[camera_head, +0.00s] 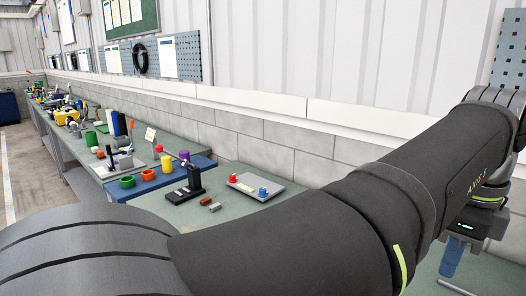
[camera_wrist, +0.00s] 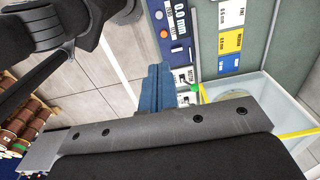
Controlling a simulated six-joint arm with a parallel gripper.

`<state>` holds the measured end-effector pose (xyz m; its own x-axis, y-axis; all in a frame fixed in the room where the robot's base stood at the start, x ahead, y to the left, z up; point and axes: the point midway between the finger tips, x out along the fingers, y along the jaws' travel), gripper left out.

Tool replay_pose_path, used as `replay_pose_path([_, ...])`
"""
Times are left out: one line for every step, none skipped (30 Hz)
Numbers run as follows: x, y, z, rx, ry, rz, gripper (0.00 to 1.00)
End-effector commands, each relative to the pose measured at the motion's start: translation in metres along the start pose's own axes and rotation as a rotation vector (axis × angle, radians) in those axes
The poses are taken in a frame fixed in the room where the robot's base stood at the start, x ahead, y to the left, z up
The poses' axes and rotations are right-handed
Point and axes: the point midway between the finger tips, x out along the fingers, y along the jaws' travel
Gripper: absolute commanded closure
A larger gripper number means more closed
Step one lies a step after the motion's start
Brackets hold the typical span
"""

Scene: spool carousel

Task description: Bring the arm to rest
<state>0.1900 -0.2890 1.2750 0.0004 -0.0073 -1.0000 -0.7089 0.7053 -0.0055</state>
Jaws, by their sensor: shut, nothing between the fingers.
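My gripper (camera_head: 450,257) hangs at the right edge of the head view, below the dark arm links. Its blue fingers also show in the wrist view (camera_wrist: 160,85), side by side and shut, with nothing between them. In the head view the fingers are over the green bench surface at the lower right. The large dark arm covers much of the foreground, so what lies under and behind it is hidden.
A green bench (camera_head: 225,214) holds a grey plate with red and blue knobs (camera_head: 255,187) and a black stand (camera_head: 188,188). A block wall (camera_head: 240,130) runs behind. The wrist view shows a pale bin (camera_wrist: 265,95) and stacked spools (camera_wrist: 20,125).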

Motion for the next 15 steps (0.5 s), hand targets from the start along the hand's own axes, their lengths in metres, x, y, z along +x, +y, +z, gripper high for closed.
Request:
replay_pose_path([0.014, 0.001, 0.000, -0.001, -0.001, 0.007, 1.00])
replay_pose_path([0.021, 0.001, 0.000, 0.000, -0.002, 0.009, 1.00])
replay_pose_path([0.030, 0.001, 0.000, 0.001, -0.003, 0.009, 1.00])
replay_pose_path([0.036, 0.001, 0.000, 0.001, -0.003, 0.009, 1.00])
replay_pose_path([0.042, 0.001, 0.000, 0.001, -0.004, 0.009, 1.00])
replay_pose_path([0.050, 0.001, 0.000, 0.002, -0.004, 0.009, 1.00])
replay_pose_path([0.056, 0.001, 0.000, 0.002, -0.004, 0.008, 1.00])
replay_pose_path([0.062, 0.001, 0.000, 0.002, -0.004, 0.009, 1.00])
replay_pose_path([0.070, 0.001, 0.000, 0.002, -0.004, 0.009, 1.00])
replay_pose_path([0.076, 0.001, 0.000, 0.002, -0.005, 0.009, 1.00])
replay_pose_path([0.082, 0.001, 0.000, 0.002, -0.005, 0.009, 1.00])
replay_pose_path([0.090, 0.001, 0.000, 0.002, -0.005, 0.009, 1.00])
replay_pose_path([0.096, 0.001, 0.000, 0.002, -0.005, 0.009, 1.00])
replay_pose_path([0.102, 0.001, 0.001, 0.002, -0.005, 0.009, 1.00])
replay_pose_path([0.094, 0.000, 0.000, 0.002, -0.003, 0.001, 1.00])
